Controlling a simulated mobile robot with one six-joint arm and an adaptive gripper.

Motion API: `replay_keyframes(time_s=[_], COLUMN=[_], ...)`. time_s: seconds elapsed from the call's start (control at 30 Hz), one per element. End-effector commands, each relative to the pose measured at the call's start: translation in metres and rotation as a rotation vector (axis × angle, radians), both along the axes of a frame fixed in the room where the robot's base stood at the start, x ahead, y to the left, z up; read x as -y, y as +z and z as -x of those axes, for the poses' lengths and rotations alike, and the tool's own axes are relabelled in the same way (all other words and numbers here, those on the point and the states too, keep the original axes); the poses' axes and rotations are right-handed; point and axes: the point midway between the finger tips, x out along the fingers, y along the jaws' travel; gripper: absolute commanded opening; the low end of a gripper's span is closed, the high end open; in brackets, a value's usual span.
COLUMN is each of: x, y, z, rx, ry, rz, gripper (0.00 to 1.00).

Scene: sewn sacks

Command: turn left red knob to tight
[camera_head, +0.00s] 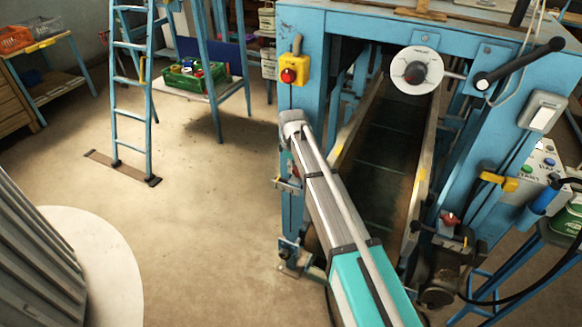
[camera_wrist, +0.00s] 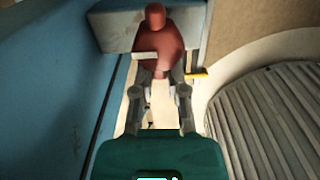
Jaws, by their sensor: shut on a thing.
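The left red knob (camera_wrist: 158,42) is in the upper middle of the wrist view, against a grey block on the blue frame. It has a rounded body, a smaller round end, and a pale pointer bar (camera_wrist: 146,55) lying almost level toward the left. My gripper (camera_wrist: 158,72) is shut on the knob, one finger on each side. A small yellow mark (camera_wrist: 197,72) shows right of the knob. No tight label can be read. Another red knob (camera_head: 449,219) is on the machine's right side.
The blue machine frame (camera_head: 304,60) stands close around my arm, with a sloping chute (camera_head: 385,150) beside it. A round dial (camera_head: 416,70) and black-handled lever (camera_head: 520,62) are above. A blue ladder (camera_head: 130,90) stands at left. Floor (camera_head: 215,210) left of my arm is clear.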

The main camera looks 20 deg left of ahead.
Motion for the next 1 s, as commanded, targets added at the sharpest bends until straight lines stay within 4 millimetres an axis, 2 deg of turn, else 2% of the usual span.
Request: replay_keyframes(time_s=[0.03, 0.3, 0.33, 0.57, 1.0], x=[0.0096, 0.0099, 0.0099, 0.0093, 0.0039], y=[-0.0013, -0.0014, -0.0014, -0.0011, -0.0004], z=[0.0018, 0.0024, 0.0025, 0.0023, 0.0015], rx=[-0.004, -0.004, -0.004, -0.004, -0.002], ry=[-0.01, -0.009, -0.009, -0.008, 0.002], rz=[0.018, 0.018, 0.018, 0.018, 0.012], gripper=[0.0, 0.0, 0.24, 0.67, 0.67])
